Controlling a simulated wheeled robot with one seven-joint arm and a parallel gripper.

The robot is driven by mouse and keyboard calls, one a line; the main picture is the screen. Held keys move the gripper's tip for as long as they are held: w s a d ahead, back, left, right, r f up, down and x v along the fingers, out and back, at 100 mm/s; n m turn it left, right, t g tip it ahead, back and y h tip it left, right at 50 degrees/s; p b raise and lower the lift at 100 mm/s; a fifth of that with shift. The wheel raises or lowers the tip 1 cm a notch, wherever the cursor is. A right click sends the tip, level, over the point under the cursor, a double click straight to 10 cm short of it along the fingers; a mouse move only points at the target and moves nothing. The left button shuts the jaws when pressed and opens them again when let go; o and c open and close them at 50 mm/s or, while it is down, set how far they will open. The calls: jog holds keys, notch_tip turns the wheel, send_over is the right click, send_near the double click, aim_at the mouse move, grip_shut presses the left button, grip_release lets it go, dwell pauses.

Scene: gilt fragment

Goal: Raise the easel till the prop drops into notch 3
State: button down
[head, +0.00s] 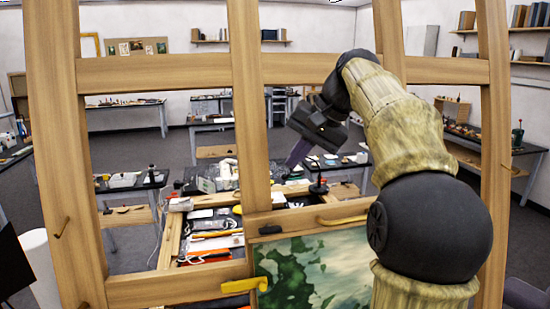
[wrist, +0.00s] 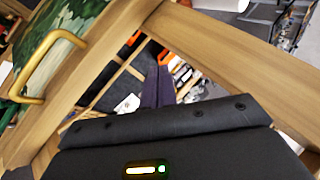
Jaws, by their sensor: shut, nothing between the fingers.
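The easel's wooden top bar (head: 290,218) shows low in the middle of the head view, above a green and white painting (head: 310,270). A brass handle (head: 343,220) is fixed to this bar. The handle also shows at the left of the wrist view (wrist: 48,68), with a strip of painting beside it. My gripper (head: 297,153) is above the bar, apart from the handle, its dark purple fingers pointing down. In the wrist view the fingers (wrist: 157,88) are together and empty, to the right of the handle. I cannot make out the prop or the notches.
A large wooden frame (head: 245,110) with uprights and crossbars fills the near view; my arm passes in front of it. A yellow catch (head: 245,285) sits left of the painting. Behind are cluttered benches (head: 125,182) and open grey floor.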

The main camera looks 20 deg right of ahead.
jog(key=w+d+f+m+t+y+b, duration=0.1)
jog(key=w+d+t+y+b, duration=0.1)
jog(key=d+y, duration=0.4)
jog(key=y, duration=0.4)
jog(key=shift+w+d+m+t+y, duration=0.35)
jog(key=shift+d+m+t+y, duration=0.05)
jog(key=shift+a, duration=0.1)
jog(key=r+p+x, duration=0.1)
jog(key=p+x, duration=0.3)
jog(key=x, duration=0.6)
jog(key=shift+f, duration=0.5)
jog(key=shift+s, duration=0.15)
